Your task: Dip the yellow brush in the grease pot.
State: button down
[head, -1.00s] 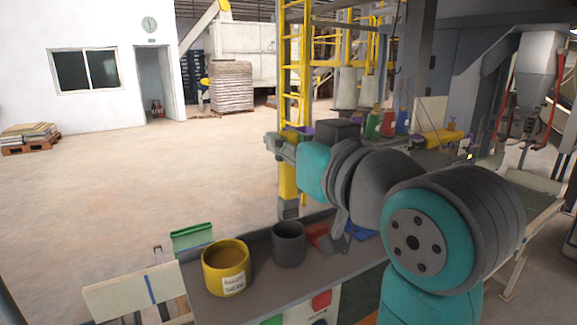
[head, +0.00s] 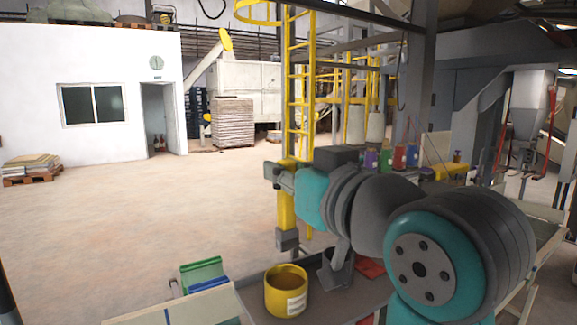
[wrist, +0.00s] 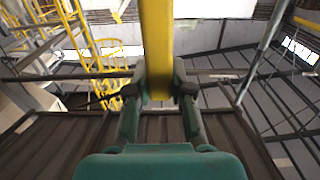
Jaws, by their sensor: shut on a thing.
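My gripper (head: 284,172) is shut on the yellow brush (head: 286,208), which hangs upright with its dark end down. In the wrist view the yellow handle (wrist: 156,40) stands between the two fingers of my gripper (wrist: 159,88). The yellow grease pot (head: 286,297), with a white label and brown grease inside, stands on the bench. In the head view the brush's lower end shows above the pot's mouth, with a gap between them. I cannot tell their distance in depth.
A green and blue item (head: 204,274) lies left of the pot. Something red (head: 370,268) lies to the right, partly behind my arm. Several coloured bottles (head: 385,158) stand farther back. Open floor (head: 150,220) lies beyond the bench.

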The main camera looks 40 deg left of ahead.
aim_at(290, 218)
jog(key=shift+f, duration=2.65)
jog(key=shift+f, duration=0.5)
jog(key=shift+r, duration=3.5)
